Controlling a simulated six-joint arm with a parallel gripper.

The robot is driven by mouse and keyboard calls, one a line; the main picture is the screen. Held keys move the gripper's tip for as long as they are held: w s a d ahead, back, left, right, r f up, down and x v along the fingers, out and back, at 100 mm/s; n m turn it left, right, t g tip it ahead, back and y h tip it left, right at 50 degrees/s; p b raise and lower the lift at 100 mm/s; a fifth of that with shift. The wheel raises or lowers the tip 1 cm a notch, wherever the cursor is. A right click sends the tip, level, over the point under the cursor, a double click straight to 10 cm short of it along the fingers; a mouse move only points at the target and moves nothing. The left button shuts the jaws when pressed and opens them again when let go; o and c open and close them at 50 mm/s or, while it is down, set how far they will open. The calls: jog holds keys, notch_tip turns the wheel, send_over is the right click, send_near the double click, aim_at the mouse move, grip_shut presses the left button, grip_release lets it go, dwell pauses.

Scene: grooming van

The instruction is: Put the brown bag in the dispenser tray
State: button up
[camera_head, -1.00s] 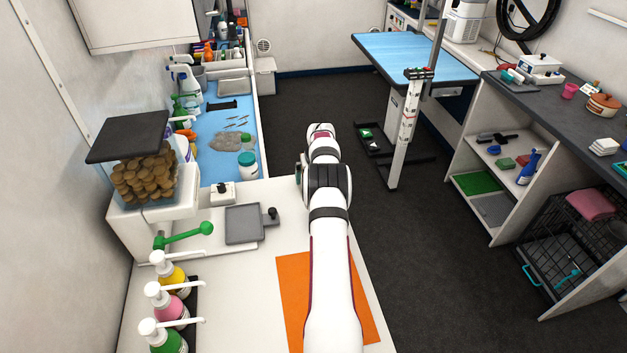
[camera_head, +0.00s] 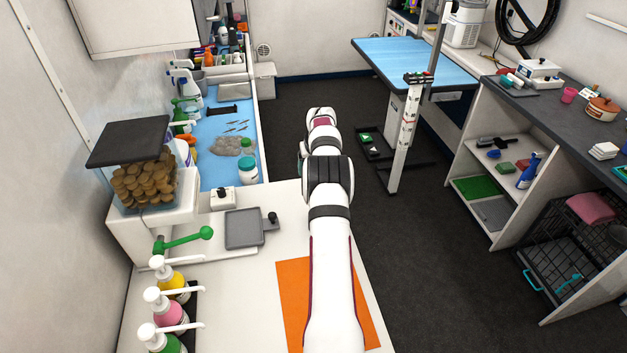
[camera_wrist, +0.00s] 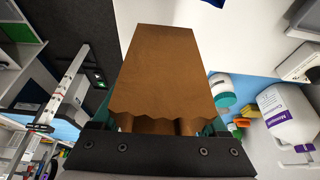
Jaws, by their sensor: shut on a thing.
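In the wrist view the brown bag (camera_wrist: 160,75) fills the middle, its jagged edge by my gripper (camera_wrist: 155,128). My gripper is shut on the bag near that edge. In the head view my arm hides the gripper and the bag. The grey dispenser tray (camera_head: 246,228) lies on the white counter, left of my arm and empty. It sits in front of the dispenser, a clear bin of brown biscuits (camera_head: 147,183) with a black lid and a green lever (camera_head: 187,240).
Several pump bottles (camera_head: 170,310) stand at the counter's front left. An orange mat (camera_head: 295,300) lies partly under my arm. A white jar with a teal lid (camera_head: 248,170) stands on the blue mat behind. A small white switch box (camera_head: 222,197) stands behind the tray.

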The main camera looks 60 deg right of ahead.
notch_tip(320, 180, up, 5)
jog(key=shift+f, duration=0.2)
jog(key=s+a+r, duration=0.1)
jog(key=a, duration=0.8)
jog(key=s+a+r, duration=0.2)
jog(key=a, duration=0.7)
jog(key=w+a+f, duration=0.1)
jog(key=w+f, duration=0.1)
jog(key=w, duration=0.1)
jog(key=w+a+f, duration=0.2)
jog(key=w, duration=0.1)
jog(key=w+a+f, duration=0.2)
jog(key=w, duration=0.1)
jog(key=shift+w+f, duration=0.3)
jog(key=shift+w, duration=0.05)
jog(key=f, duration=0.4)
jog(key=shift+w+a, duration=0.1)
jog(key=shift+w, duration=0.15)
jog(key=shift+f, duration=0.15)
jog(key=shift+f, duration=0.1)
jog(key=o, duration=1.4)
